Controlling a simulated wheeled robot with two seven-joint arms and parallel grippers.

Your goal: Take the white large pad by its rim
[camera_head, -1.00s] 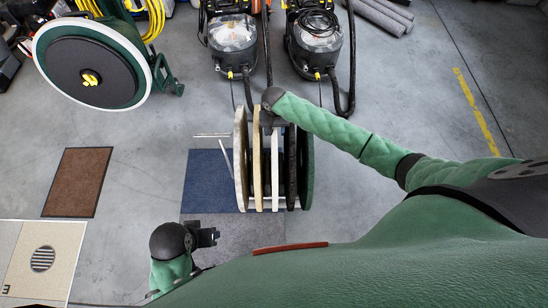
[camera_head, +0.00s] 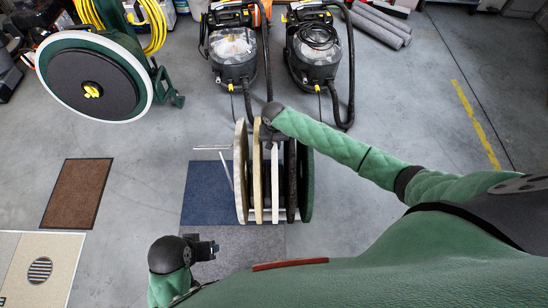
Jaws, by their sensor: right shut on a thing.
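Several large round pads stand on edge side by side in a rack (camera_head: 260,214) on the floor ahead of me. From left to right they are a tan one (camera_head: 241,170), a cream one (camera_head: 257,185), the white large pad (camera_head: 275,190), a black one (camera_head: 291,180) and a dark green one (camera_head: 306,185). My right gripper (camera_head: 272,136) is over the top of the rack, shut on the white pad's upper rim; its fingertips are partly hidden by the wrist. My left gripper (camera_head: 207,248) is low at the left, apart from the pads; its jaw gap is unclear.
Two vacuum machines (camera_head: 233,50) (camera_head: 318,48) stand behind the rack, with hoses reaching toward it. A green machine with a large black and white disc (camera_head: 95,77) is at the upper left. Blue (camera_head: 207,190) and brown (camera_head: 77,192) mats lie on the floor. The right floor is clear.

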